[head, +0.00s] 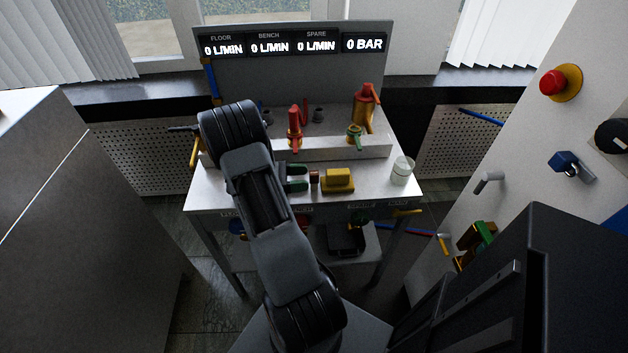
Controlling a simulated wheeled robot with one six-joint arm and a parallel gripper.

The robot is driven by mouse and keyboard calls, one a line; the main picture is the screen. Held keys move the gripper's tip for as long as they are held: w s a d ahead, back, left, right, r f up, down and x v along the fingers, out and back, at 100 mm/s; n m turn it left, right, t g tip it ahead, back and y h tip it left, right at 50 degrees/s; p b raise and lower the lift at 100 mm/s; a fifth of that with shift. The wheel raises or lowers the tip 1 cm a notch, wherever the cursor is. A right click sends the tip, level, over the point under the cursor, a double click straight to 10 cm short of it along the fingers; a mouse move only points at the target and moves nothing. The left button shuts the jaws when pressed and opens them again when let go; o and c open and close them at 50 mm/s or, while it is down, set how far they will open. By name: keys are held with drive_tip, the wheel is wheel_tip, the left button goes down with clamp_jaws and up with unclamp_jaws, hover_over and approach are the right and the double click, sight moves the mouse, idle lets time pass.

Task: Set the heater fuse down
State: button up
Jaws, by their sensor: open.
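My gripper (300,178) is over the white bench top (208,197), with its two green-tipped fingers apart and pointing right. Just beyond the fingertips is a small reddish-brown piece (314,178), which looks like the heater fuse. It appears to be on the bench top, free of the fingers, but its exact contact with the surface is too small to tell. A yellow block (338,181) sits close to its right. My arm hides the left part of the bench.
A white cup (401,171) stands at the bench's right edge. A raised ledge (374,150) behind carries a red valve (294,126), a green valve (354,134) and a red-and-yellow fitting (366,104). A panel with knobs (560,83) stands at right.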

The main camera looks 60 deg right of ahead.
sight(314, 177)
drive_tip(key=shift+x, duration=2.1)
drive_tip(key=shift+a, duration=0.1)
drive_tip(key=shift+c, duration=0.4)
clamp_jaws()
